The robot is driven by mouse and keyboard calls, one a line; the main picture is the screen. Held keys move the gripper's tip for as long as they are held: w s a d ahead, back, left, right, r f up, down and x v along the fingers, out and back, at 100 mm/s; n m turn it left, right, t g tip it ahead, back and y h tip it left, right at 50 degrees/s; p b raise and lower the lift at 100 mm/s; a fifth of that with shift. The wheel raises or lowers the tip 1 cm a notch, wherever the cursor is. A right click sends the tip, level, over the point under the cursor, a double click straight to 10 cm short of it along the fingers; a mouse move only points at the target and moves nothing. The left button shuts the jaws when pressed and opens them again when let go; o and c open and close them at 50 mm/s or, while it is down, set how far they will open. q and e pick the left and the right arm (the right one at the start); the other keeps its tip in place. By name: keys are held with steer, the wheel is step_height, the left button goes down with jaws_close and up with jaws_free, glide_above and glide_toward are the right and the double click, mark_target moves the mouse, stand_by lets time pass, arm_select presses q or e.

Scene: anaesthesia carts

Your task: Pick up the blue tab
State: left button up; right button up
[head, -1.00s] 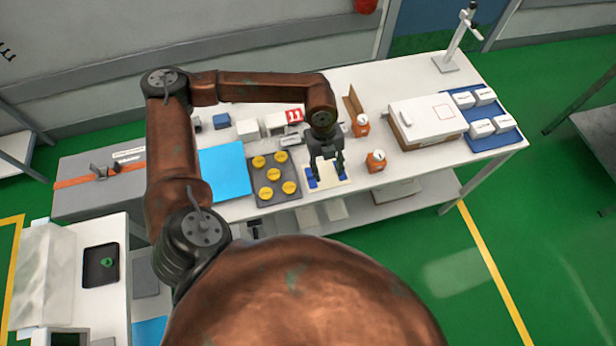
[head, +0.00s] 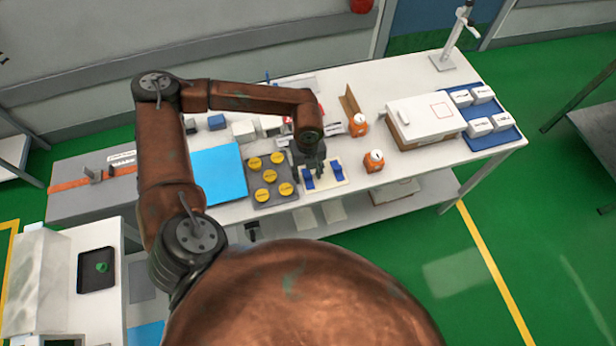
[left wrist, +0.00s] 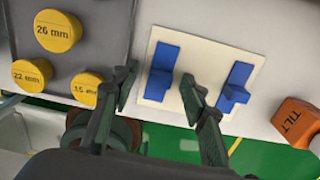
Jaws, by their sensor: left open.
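Two blue tabs stand on a cream plate (left wrist: 203,110) on the white bench; the plate also shows in the head view (head: 324,182). The left blue tab (left wrist: 161,70) also shows in the head view (head: 308,179), and so does the right blue tab (left wrist: 238,82) (head: 338,172). My left gripper (left wrist: 158,92) is open and empty. Its fingertips appear on either side of the left tab in the wrist view, with the right finger between the two tabs. In the head view the gripper (head: 309,168) is just behind the left tab. Its height above the plate is unclear. My right gripper is not in view.
A grey tray (head: 259,204) with several yellow knobs is left of the plate. Orange timers (head: 374,162) stand to its right, one marked TILT in the wrist view (left wrist: 298,122). A white box (head: 424,118) and a blue tray (head: 512,137) lie farther right.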

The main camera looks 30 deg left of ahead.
arm_select(q)
steer(key=c, duration=0.9)
steer(key=shift+r, duration=0.15)
